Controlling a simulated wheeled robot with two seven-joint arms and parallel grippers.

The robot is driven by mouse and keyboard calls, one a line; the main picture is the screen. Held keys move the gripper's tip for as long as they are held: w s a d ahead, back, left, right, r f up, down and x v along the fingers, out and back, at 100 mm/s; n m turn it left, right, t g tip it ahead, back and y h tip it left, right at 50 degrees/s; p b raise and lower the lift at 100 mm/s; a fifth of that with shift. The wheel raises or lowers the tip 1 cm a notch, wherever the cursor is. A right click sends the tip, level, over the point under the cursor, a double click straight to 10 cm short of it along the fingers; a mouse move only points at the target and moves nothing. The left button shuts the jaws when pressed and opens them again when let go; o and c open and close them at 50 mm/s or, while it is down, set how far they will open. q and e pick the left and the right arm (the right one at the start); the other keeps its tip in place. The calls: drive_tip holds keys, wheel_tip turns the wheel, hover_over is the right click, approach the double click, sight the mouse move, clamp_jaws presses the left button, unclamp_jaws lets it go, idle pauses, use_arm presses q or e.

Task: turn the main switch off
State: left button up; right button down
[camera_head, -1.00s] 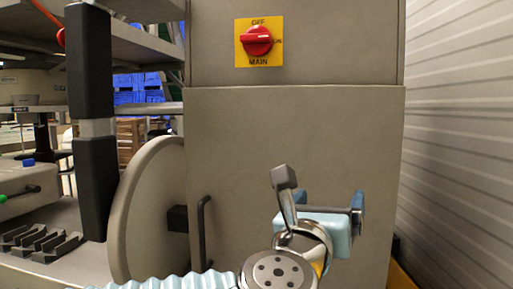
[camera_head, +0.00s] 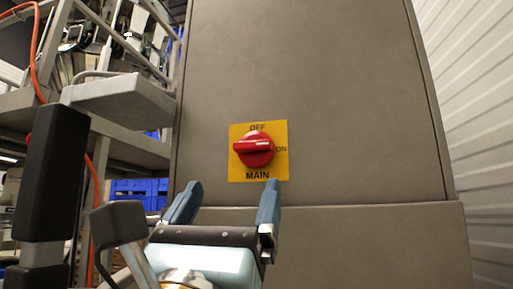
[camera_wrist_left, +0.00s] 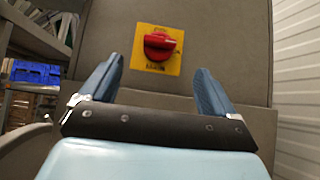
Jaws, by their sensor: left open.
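The main switch is a red rotary knob (camera_head: 254,149) on a yellow plate (camera_head: 237,173) marked OFF, ON and MAIN, on the front of a grey cabinet. The knob's handle lies level, with its pale mark towards the ON side. It also shows in the left wrist view (camera_wrist_left: 158,46), beyond the fingertips. My left gripper (camera_head: 229,190) is open and empty, just below the plate in the head view, with its blue fingers pointing up towards it. In the left wrist view the gripper's two fingers (camera_wrist_left: 158,72) stand wide apart, clear of the knob. My right gripper is not in view.
The grey cabinet (camera_head: 300,60) fills the middle, with a horizontal seam below the switch. A white ribbed wall (camera_head: 480,110) is on the right. Metal shelving (camera_head: 120,100), an orange cable and blue crates (camera_head: 138,190) are on the left. The cabinet face around the switch is clear.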

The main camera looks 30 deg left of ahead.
sight(251, 147)
use_arm(q)
drive_tip(key=p+x, duration=0.4)
drive_tip(key=x, duration=0.9)
drive_tip(key=shift+d, duration=0.1)
drive_tip(key=shift+h, duration=0.3)
drive_tip(key=c, duration=1)
drive_tip(key=shift+o, duration=0.2)
drive_tip(key=shift+f+y, duration=0.1)
drive_tip(key=shift+y, duration=0.4)
